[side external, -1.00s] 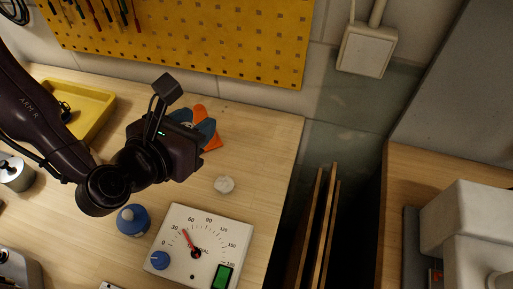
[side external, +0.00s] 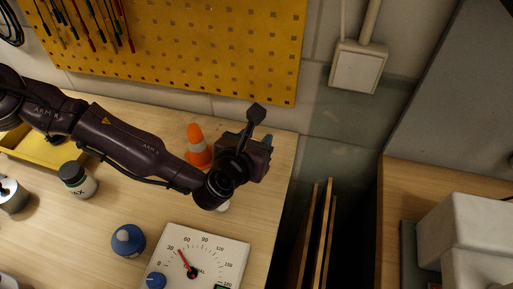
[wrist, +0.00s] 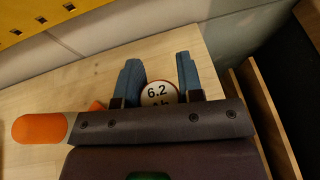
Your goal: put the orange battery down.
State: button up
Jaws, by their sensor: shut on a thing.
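The battery (wrist: 158,94) shows in the wrist view as a round white end marked "6.2 Ah" with an orange-red rim. It sits between the two blue fingers of my gripper (wrist: 158,72), which is shut on it. In the side view my gripper (side external: 267,140) is at the bench's back right, near the right edge. The battery is hidden there behind my wrist and gripper body. How high its lower end is above the bench cannot be told.
An orange cone (side external: 197,148) stands just left of my gripper. A white disc (side external: 223,206) lies partly hidden under my wrist. A dial meter (side external: 208,250), a blue knobbed object (side external: 128,240) and a bottle (side external: 78,180) stand nearer. Upright boards (side external: 322,235) fill the gap at right.

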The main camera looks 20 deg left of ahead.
jog(key=shift+w+f, duration=0.1)
jog(key=shift+f, duration=1.55)
jog(key=shift+f, duration=0.1)
jog(key=o, duration=1)
jog(key=shift+f, duration=0.1)
jog(key=shift+c, duration=0.2)
jog(key=shift+s+r, duration=0.2)
jog(key=shift+r, duration=0.1)
jog(key=v, duration=1.1)
jog(key=shift+s+r, duration=0.1)
jog(key=shift+s, duration=0.15)
